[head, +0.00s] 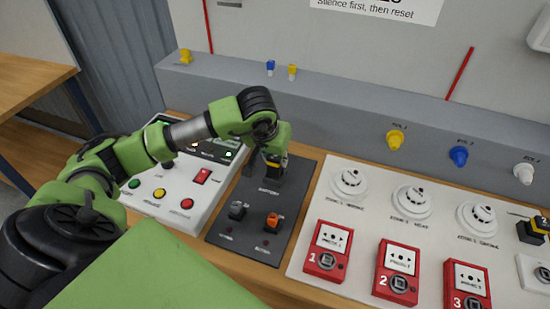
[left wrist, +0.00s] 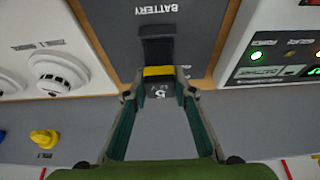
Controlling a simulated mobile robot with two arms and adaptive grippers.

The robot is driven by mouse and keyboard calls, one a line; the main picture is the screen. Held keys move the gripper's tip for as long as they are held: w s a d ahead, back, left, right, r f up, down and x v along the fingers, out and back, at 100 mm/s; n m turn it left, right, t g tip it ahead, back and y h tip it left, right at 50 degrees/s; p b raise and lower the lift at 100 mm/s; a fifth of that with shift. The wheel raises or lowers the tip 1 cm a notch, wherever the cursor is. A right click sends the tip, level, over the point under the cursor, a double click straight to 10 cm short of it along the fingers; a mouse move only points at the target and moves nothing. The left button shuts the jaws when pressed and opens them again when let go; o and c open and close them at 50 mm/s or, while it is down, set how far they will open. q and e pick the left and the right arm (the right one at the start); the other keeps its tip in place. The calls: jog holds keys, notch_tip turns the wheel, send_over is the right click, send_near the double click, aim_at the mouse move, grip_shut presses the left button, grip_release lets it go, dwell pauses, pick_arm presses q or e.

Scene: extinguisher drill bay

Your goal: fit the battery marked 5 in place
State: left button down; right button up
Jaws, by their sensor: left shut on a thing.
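The battery marked 5 (left wrist: 160,89) is a dark block with a yellow band, between my left fingertips in the left wrist view. It also shows under the gripper in the head view (head: 274,164). My left gripper (left wrist: 159,95) is shut on it, above the far end of the dark panel (head: 240,248) labelled BATTERY; it also shows in the head view (head: 277,155). A black bay (left wrist: 157,45) lies right beside the battery in the left wrist view. I cannot tell whether the battery is seated in it. My right gripper is out of view.
A white panel with a red switch (head: 202,176) and coloured buttons lies left of the dark panel. Right are round detectors (head: 349,182) and red call points (head: 328,250). Another dark battery (head: 532,232) sits at the right edge. A grey ledge (head: 340,110) runs behind.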

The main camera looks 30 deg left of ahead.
pick_arm(q)
jog(key=shift+b, duration=0.3)
dwell(0.9)
jog(key=shift+f+b, duration=1.5)
jog(key=shift+b, duration=0.25)
dwell(0.6)
jog(key=c, duration=1.6)
grip_release()
jog(key=o, duration=0.3)
jog(key=shift+r, duration=0.15)
jog(key=shift+r+p, duration=1.9)
jog(key=shift+r, duration=1.5)
